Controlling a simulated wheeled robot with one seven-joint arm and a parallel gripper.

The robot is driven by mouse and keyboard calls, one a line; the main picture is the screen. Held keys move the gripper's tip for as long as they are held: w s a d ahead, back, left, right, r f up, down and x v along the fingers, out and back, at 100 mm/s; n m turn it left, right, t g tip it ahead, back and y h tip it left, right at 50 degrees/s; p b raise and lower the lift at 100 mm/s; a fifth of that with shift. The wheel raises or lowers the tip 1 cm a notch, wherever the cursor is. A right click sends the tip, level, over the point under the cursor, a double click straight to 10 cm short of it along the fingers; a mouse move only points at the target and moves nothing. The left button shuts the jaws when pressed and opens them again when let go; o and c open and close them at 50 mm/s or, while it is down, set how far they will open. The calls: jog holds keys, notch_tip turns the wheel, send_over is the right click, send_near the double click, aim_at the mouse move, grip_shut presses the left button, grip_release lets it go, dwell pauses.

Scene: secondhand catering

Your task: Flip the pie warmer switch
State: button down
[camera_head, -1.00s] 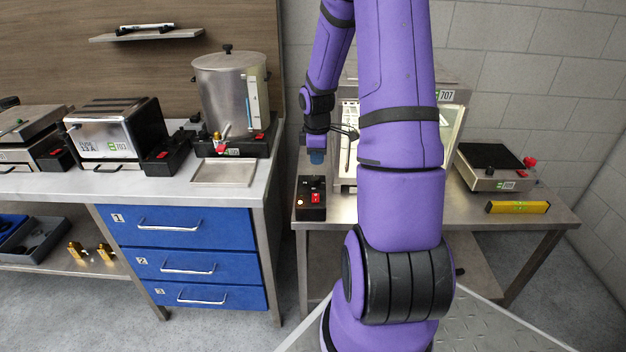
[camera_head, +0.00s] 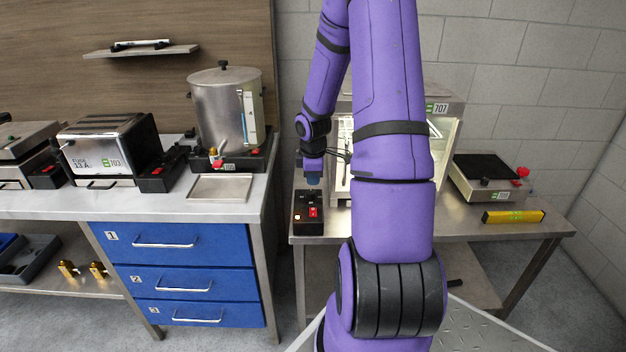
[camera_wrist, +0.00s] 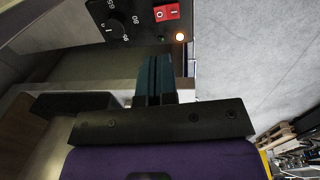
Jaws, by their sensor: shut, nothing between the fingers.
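The pie warmer (camera_head: 443,122), a steel and glass cabinet with a 707 label, stands on the right steel table, largely hidden behind my arm. A black control box with a red rocker switch (camera_head: 313,212) is at the table's left front. My gripper (camera_head: 313,184) is shut and empty, pointing down just above and behind the box. In the wrist view its fingers (camera_wrist: 157,62) end short of the box, apart from the switch.
A hotplate (camera_head: 490,178) and a yellow spirit level (camera_head: 513,217) stand on the table's right. The left counter holds an urn (camera_head: 222,110), a toaster (camera_head: 105,150) and a shallow tray (camera_head: 220,188). A gap separates counter and table.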

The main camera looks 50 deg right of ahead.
aim_at(313, 214)
jog(key=f, duration=0.7)
jog(key=w+d+f, duration=0.1)
jog(key=f, duration=0.3)
jog(key=shift+f, duration=0.1)
jog(key=shift+f, duration=0.1)
jog(key=shift+d+f+g+y, duration=0.1)
jog(key=shift+f+g+y, duration=0.15)
jog(key=shift+g+y, duration=0.05)
jog(key=shift+s, duration=0.1)
jog(key=shift+s+a, duration=0.1)
jog(key=shift+a, duration=0.1)
jog(key=shift+s, duration=0.1)
jog(key=shift+s+a, duration=0.4)
jog(key=shift+a, duration=0.15)
jog(key=shift+r, duration=0.1)
